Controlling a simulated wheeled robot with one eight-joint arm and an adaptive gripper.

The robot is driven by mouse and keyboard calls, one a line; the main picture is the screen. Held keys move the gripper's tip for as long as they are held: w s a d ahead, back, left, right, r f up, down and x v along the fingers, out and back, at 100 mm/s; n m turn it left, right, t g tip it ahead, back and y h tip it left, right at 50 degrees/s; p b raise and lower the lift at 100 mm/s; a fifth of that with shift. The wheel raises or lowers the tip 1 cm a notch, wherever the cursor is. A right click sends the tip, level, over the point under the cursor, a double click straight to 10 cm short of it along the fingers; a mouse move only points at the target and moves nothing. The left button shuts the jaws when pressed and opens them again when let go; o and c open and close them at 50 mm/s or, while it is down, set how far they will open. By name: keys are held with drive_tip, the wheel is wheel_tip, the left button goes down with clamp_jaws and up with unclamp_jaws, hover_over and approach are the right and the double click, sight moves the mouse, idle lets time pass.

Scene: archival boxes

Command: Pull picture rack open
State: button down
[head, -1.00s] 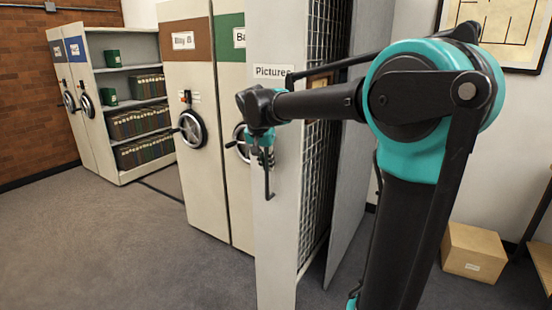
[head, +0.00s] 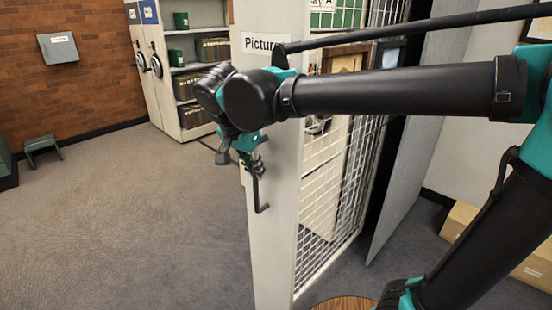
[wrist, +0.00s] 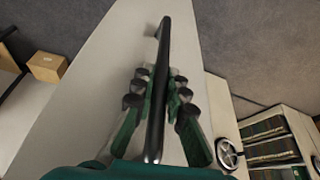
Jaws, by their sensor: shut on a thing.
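The picture rack (head: 272,250) is a tall pale panel with a white "Pictures" label, partly covered by my arm, and a white wire mesh side (head: 338,195) with pictures hung on it. Its dark bar handle (head: 262,195) stands upright on the front panel. My gripper (head: 254,163) is shut on this handle. In the wrist view the handle (wrist: 163,50) runs between the green and black fingers of my gripper (wrist: 158,95), against the pale rack front (wrist: 95,90). The rack stands out from the bays, and its rear end is hidden.
Shelving with green boxes (head: 181,84) stands at the back left. A step stool (head: 42,147) and a wall box (head: 58,48) are by the brick wall. Cardboard boxes (head: 535,265) lie at the right. A round wooden top (head: 343,303) shows at the bottom edge. Carpet at left is clear.

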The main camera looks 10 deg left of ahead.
drive_tip(key=shift+s+a, duration=0.65)
drive_tip(key=shift+s, duration=0.25)
drive_tip(key=shift+s+a, duration=0.65)
drive_tip(key=shift+s, duration=0.25)
drive_tip(key=c, duration=1.5)
unclamp_jaws()
drive_tip(key=shift+c, duration=0.2)
drive_tip(key=v, duration=1.2)
drive_tip(key=shift+s, duration=0.15)
